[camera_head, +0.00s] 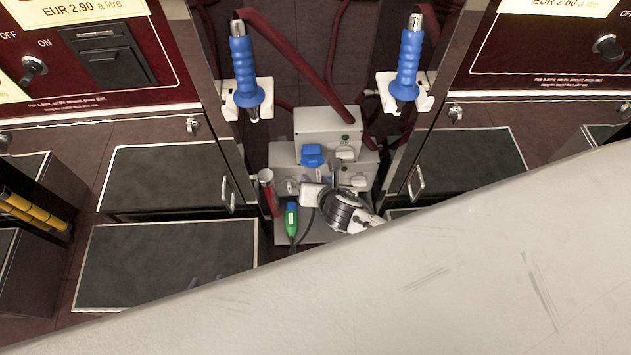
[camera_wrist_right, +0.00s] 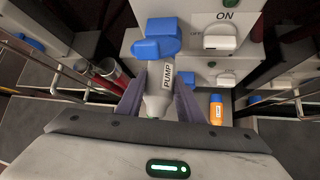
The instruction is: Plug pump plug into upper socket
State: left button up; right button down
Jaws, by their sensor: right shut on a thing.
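In the right wrist view my right gripper (camera_wrist_right: 160,105) is shut on the white pump plug (camera_wrist_right: 158,85), labelled PUMP. The plug points away from me toward the grey socket boxes. A blue socket cover (camera_wrist_right: 157,38) on the upper box lies ahead of the plug tip, and I cannot tell whether they touch. The head view shows the upper box (camera_head: 328,122) with its blue cover (camera_head: 312,155) above the lower box (camera_head: 364,168). Faint purple tips low on the left look like my left gripper (camera_head: 205,282), mostly hidden; its opening is unclear.
My pale arm covers the lower right of the head view. Blue nozzles (camera_head: 244,72) and (camera_head: 408,66) hang at both sides. A green plug (camera_head: 291,219) lies below the boxes; an orange one (camera_wrist_right: 216,112) shows in the wrist view. Cabinets stand at both sides.

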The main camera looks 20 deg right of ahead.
jog(key=shift+w+d, duration=0.2)
jog(key=shift+w, duration=0.35)
jog(key=shift+w+d, duration=0.15)
jog(key=shift+w, duration=0.4)
jog(key=c, duration=1.2)
grip_release()
jog(key=shift+o, duration=0.2)
pick_arm(q)
jog(key=p, duration=0.1)
jog(key=r+p, duration=0.1)
jog(key=a+r+p, duration=0.1)
jog(key=p, duration=0.1)
jog(key=shift+s+r, duration=0.15)
jog(key=shift+s, duration=0.1)
pick_arm(e)
jog(key=s+r+m+y, duration=0.1)
jog(key=s+r+m, duration=0.4)
jog(key=s+m, duration=0.6)
jog(key=s+r+m+y, duration=0.1)
jog(key=s+r+m, duration=0.4)
jog(key=s+m, duration=0.6)
jog(key=m, duration=0.7)
jog(key=shift+s+r+m+g+y, duration=0.3)
jog(key=shift+s+r+y, duration=0.05)
jog(key=shift+y, duration=0.05)
